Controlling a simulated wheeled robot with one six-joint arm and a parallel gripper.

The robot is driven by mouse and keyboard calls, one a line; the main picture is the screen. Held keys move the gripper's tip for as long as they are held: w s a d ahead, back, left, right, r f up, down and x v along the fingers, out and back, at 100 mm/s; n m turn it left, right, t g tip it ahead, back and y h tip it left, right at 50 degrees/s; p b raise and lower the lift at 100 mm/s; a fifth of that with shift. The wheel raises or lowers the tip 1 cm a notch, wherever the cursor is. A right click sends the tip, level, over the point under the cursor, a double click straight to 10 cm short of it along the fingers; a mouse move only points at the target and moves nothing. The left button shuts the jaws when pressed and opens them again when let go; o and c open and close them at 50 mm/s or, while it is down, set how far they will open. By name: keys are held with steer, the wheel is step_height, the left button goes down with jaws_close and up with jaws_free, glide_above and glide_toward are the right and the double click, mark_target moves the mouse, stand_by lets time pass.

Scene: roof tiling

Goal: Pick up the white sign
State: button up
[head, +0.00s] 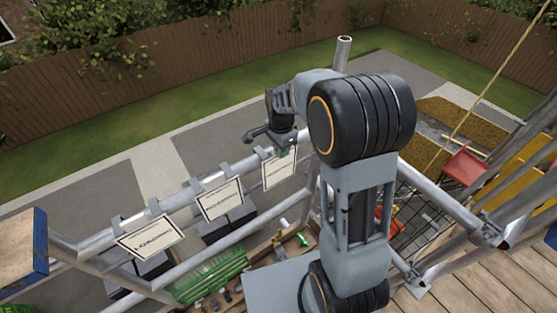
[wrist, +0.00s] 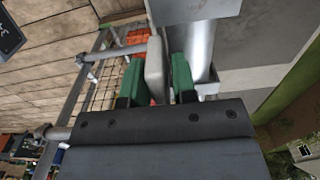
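Three white signs hang from the upper scaffold rail in the head view. The nearest white sign (head: 148,237) reads "LOADING". The middle white sign (head: 220,201) has lettering too small to read. The farthest white sign (head: 279,171) hangs just below my gripper (head: 282,150), its top edge partly covered. In the wrist view, the green fingertips of my gripper (wrist: 157,78) stand on either side of a grey clip (wrist: 155,66) at the rail. Narrow gaps seem to show beside the clip, so the fingers look open around it. The sign's face is not clear in that view.
The scaffold rail (head: 185,192) runs diagonally beneath my arm, with an upright pole (head: 343,50) behind it. Dark blocks (head: 228,222) and a green stack (head: 210,278) lie below. A red tray (head: 465,167) is at right. Wooden planks (head: 470,280) lie at lower right.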

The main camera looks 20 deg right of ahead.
steer(key=shift+c, duration=0.4)
jaws_close()
steer(key=shift+r, duration=0.15)
steer(key=shift+r, duration=0.25)
step_height(320, 180, up, 6)
steer(key=shift+r, duration=0.1)
steer(key=s+d+b, duration=0.1)
steer(key=s+d, duration=0.1)
steer(key=s, duration=0.6)
steer(key=s+d+b, duration=0.1)
steer(key=s+d, duration=0.2)
steer(key=s, duration=0.6)
steer(key=shift+d+b, duration=0.3)
steer(key=shift+b, duration=0.05)
steer(key=shift+s, duration=0.1)
